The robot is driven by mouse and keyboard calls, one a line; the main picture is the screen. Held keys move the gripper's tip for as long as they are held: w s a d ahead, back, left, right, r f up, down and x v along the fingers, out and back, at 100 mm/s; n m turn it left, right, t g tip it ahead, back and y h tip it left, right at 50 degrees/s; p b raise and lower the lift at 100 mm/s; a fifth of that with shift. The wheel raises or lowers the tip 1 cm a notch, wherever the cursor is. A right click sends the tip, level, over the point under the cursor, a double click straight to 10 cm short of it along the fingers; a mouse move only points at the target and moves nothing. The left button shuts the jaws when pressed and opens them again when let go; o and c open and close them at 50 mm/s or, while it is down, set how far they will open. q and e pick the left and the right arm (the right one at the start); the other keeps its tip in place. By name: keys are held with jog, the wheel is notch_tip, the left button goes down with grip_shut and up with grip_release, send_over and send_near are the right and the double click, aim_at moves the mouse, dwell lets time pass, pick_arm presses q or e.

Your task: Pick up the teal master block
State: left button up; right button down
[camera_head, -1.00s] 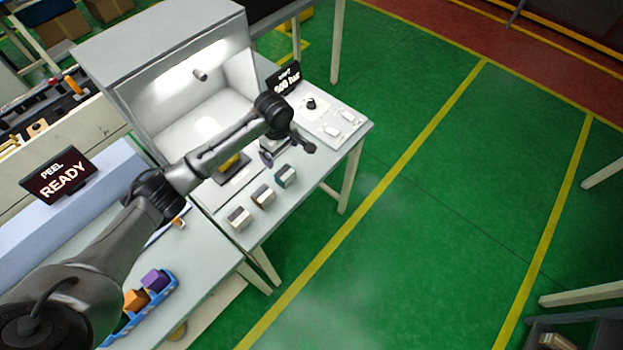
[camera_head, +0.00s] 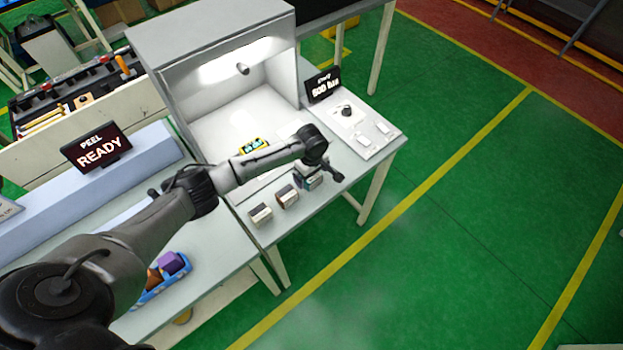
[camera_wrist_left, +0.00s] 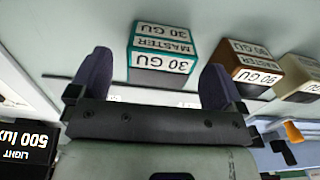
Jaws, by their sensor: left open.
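The teal master block (camera_wrist_left: 163,52), with white faces marked MASTER 30 GU, stands in the left wrist view between my left gripper's fingertips (camera_wrist_left: 157,72). The fingers are open, one on each side, with a gap to the block; I cannot tell how far down they reach. In the head view my left gripper (camera_head: 318,171) is over the teal block (camera_head: 314,184), at the right end of a row of blocks, and hides much of it. My right gripper is not in view.
A lit booth (camera_head: 215,90) rises behind. A white control panel (camera_head: 362,130) and a 500 lux display (camera_head: 323,86) are to the right. The table front edge is near.

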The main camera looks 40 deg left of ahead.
pick_arm(q)
jog(key=shift+f, duration=1.15)
jog(key=c, duration=1)
